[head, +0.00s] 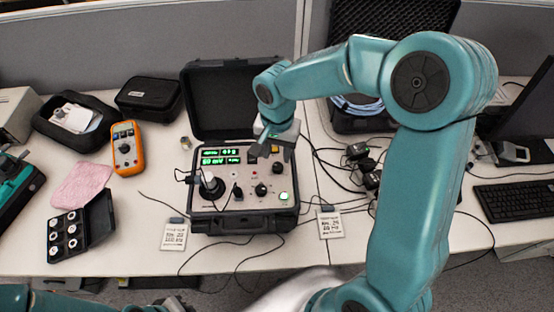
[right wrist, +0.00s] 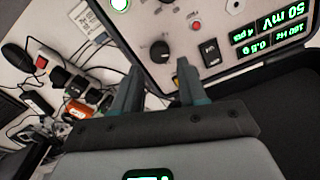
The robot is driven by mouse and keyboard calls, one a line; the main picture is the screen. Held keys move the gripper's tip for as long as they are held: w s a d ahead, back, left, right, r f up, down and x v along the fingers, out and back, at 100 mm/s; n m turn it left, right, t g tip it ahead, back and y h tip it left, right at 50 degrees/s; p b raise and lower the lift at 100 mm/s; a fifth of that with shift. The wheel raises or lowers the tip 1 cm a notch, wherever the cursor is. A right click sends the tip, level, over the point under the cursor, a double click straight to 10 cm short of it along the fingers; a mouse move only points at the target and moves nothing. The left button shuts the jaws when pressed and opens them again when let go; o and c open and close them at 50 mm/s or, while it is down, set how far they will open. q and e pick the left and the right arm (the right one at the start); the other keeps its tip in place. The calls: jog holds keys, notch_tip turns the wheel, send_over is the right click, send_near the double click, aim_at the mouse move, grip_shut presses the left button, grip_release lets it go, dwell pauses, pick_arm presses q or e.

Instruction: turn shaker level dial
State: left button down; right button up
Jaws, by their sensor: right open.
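The shaker controller is a black open case with a light control panel (head: 222,212) in the head view. The panel has green displays (head: 220,157), a black knob (head: 278,168) at upper right and another black knob (head: 261,189) lower down. I cannot read which is the level dial. My right gripper (head: 273,150) is open above the panel's upper right. In the right wrist view its fingers (right wrist: 158,80) are apart, with a black knob (right wrist: 160,52) just beyond the tips and nothing between them. My left gripper (head: 180,304) shows only partly at the bottom edge.
The raised case lid (head: 222,85) stands behind the panel. Cables and black adapters (head: 362,160) lie to its right. An orange multimeter (head: 127,148) and an open black weight case (head: 98,220) are at left. Printed cards (head: 174,236) lie in front.

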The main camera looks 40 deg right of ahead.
aim_at(278, 166)
notch_tip(278, 166, down, 4)
jog(key=shift+d+f, duration=0.15)
jog(key=shift+f, duration=0.55)
jog(key=shift+s, duration=0.1)
jog(key=c, duration=0.8)
jog(key=shift+o, duration=0.2)
